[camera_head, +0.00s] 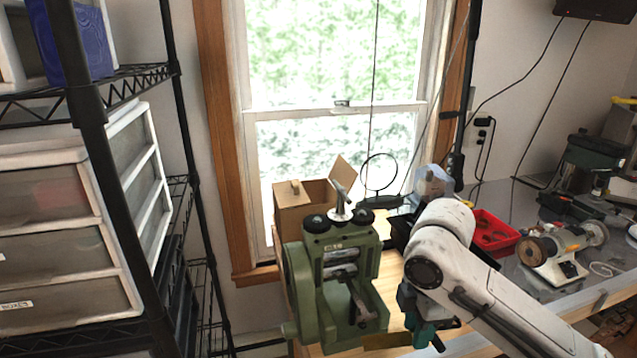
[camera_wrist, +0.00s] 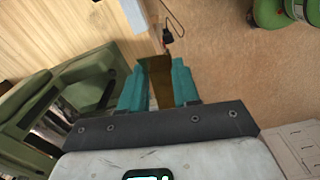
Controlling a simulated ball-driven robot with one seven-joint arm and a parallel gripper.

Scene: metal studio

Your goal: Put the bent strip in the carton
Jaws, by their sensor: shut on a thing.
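The bent strip is a brass-brown piece (camera_wrist: 160,82) between the two teal fingers of my gripper (camera_wrist: 158,88) in the wrist view. My gripper is shut on it. In the head view, my gripper (camera_head: 424,328) is low, right of the green rolling mill, and the dull gold strip (camera_head: 388,341) reaches left from it in front of the mill's base. The carton (camera_head: 291,205) is an open brown cardboard box behind the mill, by the window, with one flap raised. The mill hides its lower part, and its inside does not show.
The green rolling mill (camera_head: 303,262) stands between my gripper and the carton, with a metal handle rising at its top. A red tray (camera_head: 494,232) and a bench machine (camera_head: 553,248) are on the right of the bench. Shelving with drawers (camera_head: 55,235) stands left.

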